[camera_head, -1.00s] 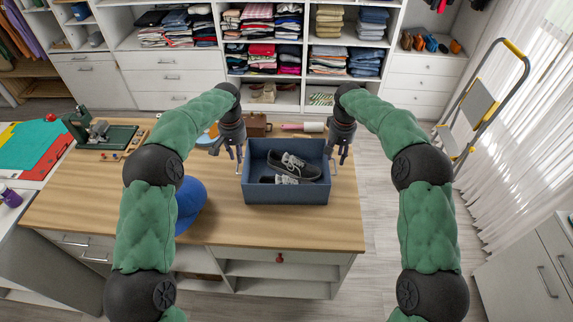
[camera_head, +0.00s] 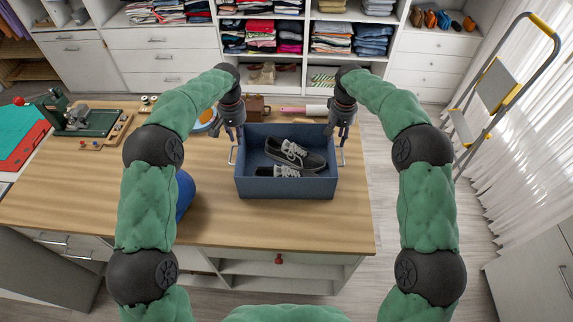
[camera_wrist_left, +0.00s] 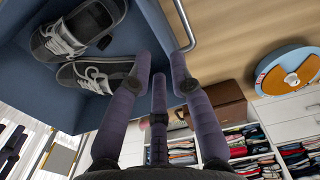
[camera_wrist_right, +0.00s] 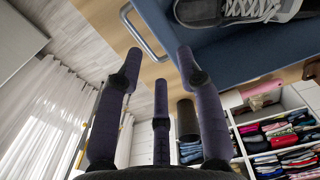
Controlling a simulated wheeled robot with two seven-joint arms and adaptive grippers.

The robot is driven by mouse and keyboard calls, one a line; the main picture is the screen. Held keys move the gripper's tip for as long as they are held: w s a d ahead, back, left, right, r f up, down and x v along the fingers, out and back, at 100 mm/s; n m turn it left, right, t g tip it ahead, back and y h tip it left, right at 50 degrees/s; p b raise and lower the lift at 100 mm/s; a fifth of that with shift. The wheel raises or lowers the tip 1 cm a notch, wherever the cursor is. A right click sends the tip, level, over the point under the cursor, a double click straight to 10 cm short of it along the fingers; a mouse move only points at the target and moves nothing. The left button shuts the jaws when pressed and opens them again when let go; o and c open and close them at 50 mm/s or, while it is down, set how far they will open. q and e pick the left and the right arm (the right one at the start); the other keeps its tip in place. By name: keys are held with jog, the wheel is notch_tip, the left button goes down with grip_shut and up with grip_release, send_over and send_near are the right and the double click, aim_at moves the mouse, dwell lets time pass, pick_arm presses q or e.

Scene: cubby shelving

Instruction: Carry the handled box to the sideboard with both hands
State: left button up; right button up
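The handled box (camera_head: 286,188) is a blue open box with thin metal handles on its left and right ends. It stands on the wooden-topped island (camera_head: 120,200) and holds a pair of dark sneakers (camera_head: 294,154) with white laces. My left gripper (camera_head: 232,138) is open above the left handle (camera_head: 231,156); in the left wrist view this handle (camera_wrist_left: 187,28) lies just beyond the fingertips. My right gripper (camera_head: 338,138) is open above the right handle (camera_head: 341,155); in the right wrist view this handle (camera_wrist_right: 147,38) lies between and beyond the fingertips. I cannot tell which furniture is the sideboard.
A blue rounded object (camera_head: 185,194) sits left of the box, partly behind my left arm. A brown case (camera_head: 254,108) and a rolling pin (camera_head: 303,110) lie behind the box. A stepladder (camera_head: 490,90) stands at right. A white cabinet (camera_head: 535,255) is at lower right.

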aim_at(334, 156)
pick_arm(q)
jog(key=shift+s+r, duration=0.1)
jog(key=shift+r, duration=0.05)
pick_arm(e)
jog(key=shift+s+r, duration=0.1)
jog(key=shift+r, duration=0.05)
